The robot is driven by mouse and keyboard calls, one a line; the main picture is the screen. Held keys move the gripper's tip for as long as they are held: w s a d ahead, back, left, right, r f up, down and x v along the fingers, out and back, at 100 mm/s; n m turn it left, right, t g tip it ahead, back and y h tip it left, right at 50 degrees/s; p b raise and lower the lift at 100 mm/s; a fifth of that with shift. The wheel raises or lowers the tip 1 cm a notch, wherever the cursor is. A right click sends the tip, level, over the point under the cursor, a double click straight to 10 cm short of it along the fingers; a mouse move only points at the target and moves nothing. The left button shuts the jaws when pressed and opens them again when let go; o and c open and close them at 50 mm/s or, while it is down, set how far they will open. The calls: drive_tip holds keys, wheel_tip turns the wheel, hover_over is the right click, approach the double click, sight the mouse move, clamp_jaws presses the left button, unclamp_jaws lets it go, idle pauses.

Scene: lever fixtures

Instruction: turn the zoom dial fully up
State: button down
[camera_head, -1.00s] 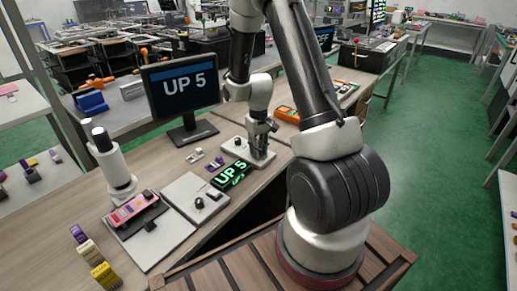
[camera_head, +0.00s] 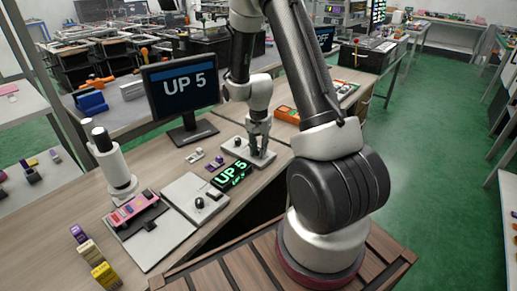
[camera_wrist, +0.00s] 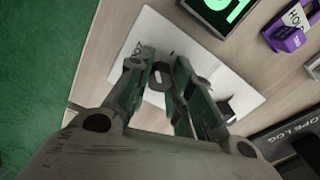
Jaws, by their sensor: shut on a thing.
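The zoom dial (camera_wrist: 159,76) is a small dark knob on a pale grey plate (camera_wrist: 205,72). In the wrist view it sits between the two fingers of my gripper (camera_wrist: 162,78), which is shut on it. Partly readable lettering is printed on the plate beside the dial. In the head view my gripper (camera_head: 258,148) points straight down onto the plate (camera_head: 233,149), and its fingers hide the dial. A display (camera_head: 231,173) in front of the plate reads "UP 5" in green.
A monitor (camera_head: 181,85) behind also reads "UP 5". A second pale plate with a black knob (camera_head: 199,202) lies to the left. A purple block (camera_wrist: 289,36) is near the display. A white post (camera_head: 113,165) stands farther left.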

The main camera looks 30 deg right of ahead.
sight(258, 149)
drive_tip(key=m, duration=0.4)
drive_tip(key=shift+w+m, duration=0.1)
drive_tip(key=shift+m, duration=2.5)
drive_tip(key=c, duration=1.3)
unclamp_jaws()
wheel_tip(258, 149, up, 12)
drive_tip(key=shift+r, duration=0.1)
